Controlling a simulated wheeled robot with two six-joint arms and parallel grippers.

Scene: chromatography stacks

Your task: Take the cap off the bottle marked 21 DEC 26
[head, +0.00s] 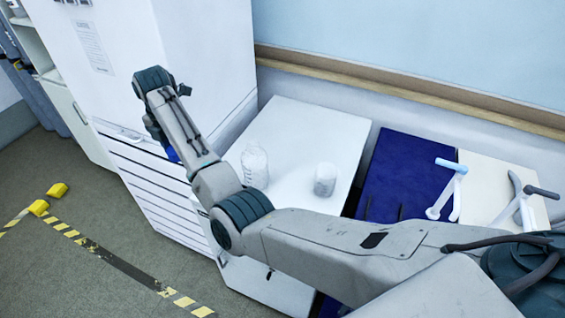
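A clear, pale bottle (254,167) stands upright on the white bench top, close to my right forearm. A shorter whitish container (325,180) stands to its right. No date is legible on either, so I cannot tell which one is marked 21 DEC 26. My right arm comes in from the right, passes in front of the bench and bends up to the left. My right gripper (170,150) is left of the bottle, mostly hidden by the wrist. A small blue piece shows beside it; I cannot tell what it is or whether it is held. My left gripper is out of view.
The white bench top (300,120) is clear behind the two containers. A tall white cabinet (205,50) stands at the left. Yellow blocks (57,190) lie on the floor.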

